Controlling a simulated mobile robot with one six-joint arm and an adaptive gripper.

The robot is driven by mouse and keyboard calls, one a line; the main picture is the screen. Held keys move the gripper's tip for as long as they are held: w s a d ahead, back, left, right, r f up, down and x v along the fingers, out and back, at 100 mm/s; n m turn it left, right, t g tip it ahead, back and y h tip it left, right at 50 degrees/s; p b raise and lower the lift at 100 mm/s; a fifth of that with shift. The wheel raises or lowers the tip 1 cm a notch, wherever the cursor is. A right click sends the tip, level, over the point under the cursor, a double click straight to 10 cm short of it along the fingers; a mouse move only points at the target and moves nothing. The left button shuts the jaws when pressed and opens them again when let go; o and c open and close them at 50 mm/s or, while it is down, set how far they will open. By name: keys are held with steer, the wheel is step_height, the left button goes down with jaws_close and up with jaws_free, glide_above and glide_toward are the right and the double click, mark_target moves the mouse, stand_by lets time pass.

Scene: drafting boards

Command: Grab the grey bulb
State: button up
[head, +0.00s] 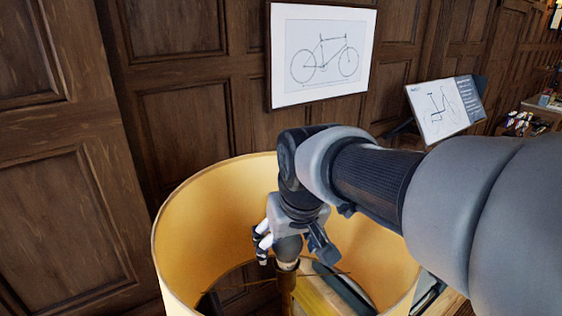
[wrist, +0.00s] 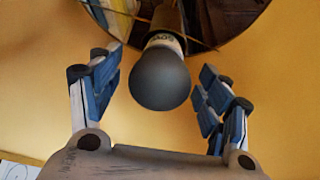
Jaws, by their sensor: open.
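The grey bulb (wrist: 160,78) is a dark round bulb with a pale base, seated in a socket inside a yellow lampshade (head: 200,215). In the head view the bulb (head: 288,248) is partly hidden behind my gripper (head: 292,250), which reaches down inside the shade. In the wrist view my gripper (wrist: 160,95) is open, with one blue-padded finger on each side of the bulb. Gaps show between the bulb and both fingers, so neither appears to touch it.
The lampshade wall surrounds my gripper closely. Thin wire spokes (wrist: 206,32) cross near the socket. A framed bicycle drawing (head: 322,55) hangs on the panelled wall, and a tilted drawing board (head: 440,108) stands at the right.

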steer(key=shift+c, duration=0.3)
steer(key=c, duration=0.9)
